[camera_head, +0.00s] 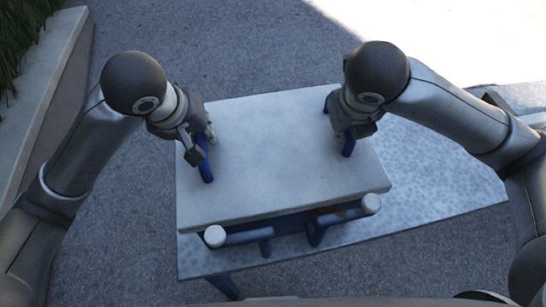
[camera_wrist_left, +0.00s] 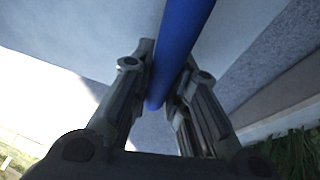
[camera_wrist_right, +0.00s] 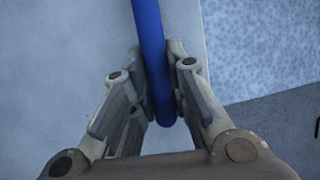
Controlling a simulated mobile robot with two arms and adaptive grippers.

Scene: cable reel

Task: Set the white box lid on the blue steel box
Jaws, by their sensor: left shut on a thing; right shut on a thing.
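The white box lid (camera_head: 275,150) is a broad, pale slab with a blue bar handle near its left and right sides. My left gripper (camera_head: 203,141) is shut on the left blue handle (camera_head: 206,172), which also runs between the fingers in the left wrist view (camera_wrist_left: 178,50). My right gripper (camera_head: 350,127) is shut on the right blue handle (camera_head: 348,147), also between the fingers in the right wrist view (camera_wrist_right: 150,50). Blue steel parts with white-ended bars (camera_head: 262,237) show below the lid's near edge. The lid hides most of what is beneath, so I cannot tell whether it touches the box.
A speckled light-blue table top (camera_head: 440,190) lies under this, with bare room to the right. A blue table leg (camera_head: 222,287) shows at the near left. Grey paving (camera_head: 240,50) surrounds it. A pale kerb (camera_head: 50,85) with plants runs along the left.

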